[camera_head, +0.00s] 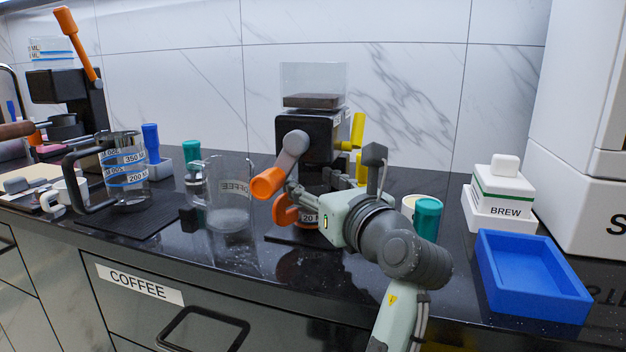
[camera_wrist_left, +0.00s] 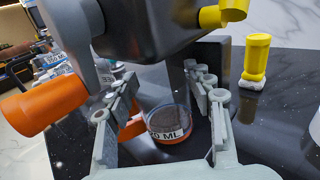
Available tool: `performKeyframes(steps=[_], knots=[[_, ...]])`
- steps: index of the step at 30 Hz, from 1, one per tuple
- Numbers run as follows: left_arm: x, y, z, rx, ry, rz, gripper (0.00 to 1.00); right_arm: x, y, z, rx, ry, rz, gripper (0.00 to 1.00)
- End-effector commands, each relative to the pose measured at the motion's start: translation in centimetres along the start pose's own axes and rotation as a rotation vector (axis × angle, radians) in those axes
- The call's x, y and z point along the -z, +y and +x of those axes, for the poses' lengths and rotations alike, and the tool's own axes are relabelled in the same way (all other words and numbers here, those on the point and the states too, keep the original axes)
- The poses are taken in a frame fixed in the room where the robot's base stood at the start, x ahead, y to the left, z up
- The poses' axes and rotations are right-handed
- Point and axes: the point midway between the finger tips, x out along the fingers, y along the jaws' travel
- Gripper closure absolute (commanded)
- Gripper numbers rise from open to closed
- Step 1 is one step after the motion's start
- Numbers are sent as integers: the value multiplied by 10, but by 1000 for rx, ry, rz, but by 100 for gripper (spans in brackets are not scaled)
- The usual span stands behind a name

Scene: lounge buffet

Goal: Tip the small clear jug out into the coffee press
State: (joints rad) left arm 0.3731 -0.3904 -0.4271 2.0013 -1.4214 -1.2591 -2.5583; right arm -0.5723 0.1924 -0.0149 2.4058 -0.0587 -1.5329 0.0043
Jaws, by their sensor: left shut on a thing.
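The small clear jug (camera_head: 311,219) stands low under the black grinder, with an orange handle on its left and a 20 ML label. In the left wrist view the jug (camera_wrist_left: 168,127) shows dark contents. My left gripper (camera_head: 318,190) is shut on the jug, with one finger on each side of it; the exact contact is partly hidden. A clear glass vessel marked COFFEE (camera_head: 229,205), which appears to be the coffee press, stands on the counter left of the grinder. My right gripper is not in view.
The grinder (camera_head: 305,135) has an orange-tipped crank (camera_head: 270,182) close to my left gripper. A larger clear jug (camera_head: 128,180) stands further left. A teal-lidded jar (camera_head: 427,218), a white BREW box (camera_head: 497,198) and a blue tray (camera_head: 532,277) are on the right.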

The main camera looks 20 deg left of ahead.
Motion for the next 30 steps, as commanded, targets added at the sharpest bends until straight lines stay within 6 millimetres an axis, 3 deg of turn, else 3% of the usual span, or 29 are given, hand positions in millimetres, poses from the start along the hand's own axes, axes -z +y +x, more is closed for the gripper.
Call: performKeyframes(steps=[15, 16, 21, 30], knots=[[6, 0, 0, 0, -1, 1, 78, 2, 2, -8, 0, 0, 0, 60], [6, 0, 0, 0, -1, 1, 47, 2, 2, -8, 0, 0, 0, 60], [6, 0, 0, 0, -1, 0, 26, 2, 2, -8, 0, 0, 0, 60], [7, 0, 0, 0, 0, 0, 24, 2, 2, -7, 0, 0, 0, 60]])
